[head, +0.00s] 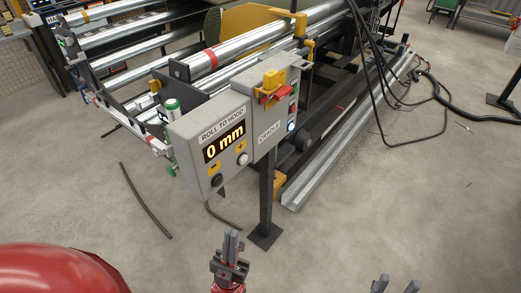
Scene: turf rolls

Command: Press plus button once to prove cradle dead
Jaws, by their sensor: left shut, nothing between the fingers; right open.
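A grey control box (207,141) on a dark post is labelled ROLL TO HOOD, and its display (224,143) reads 0 mm. Below the display are a white round button (242,159) under a small yellow plus label and a dark button (216,180) under a yellow minus label. A grey box (262,125) labelled CRADLE joins it on the right, with a red handle on a yellow plate (270,87). My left gripper (231,236) is shut and empty, below and apart from the buttons. My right gripper (396,283) is open at the bottom edge, mostly out of frame.
The machine's steel rollers (250,48) lie behind the boxes. The post stands on a square foot plate (265,236). A metal channel (335,160) runs along the floor at right, with black cables (430,95) beyond. A dark rod (145,200) lies at left. The front floor is clear.

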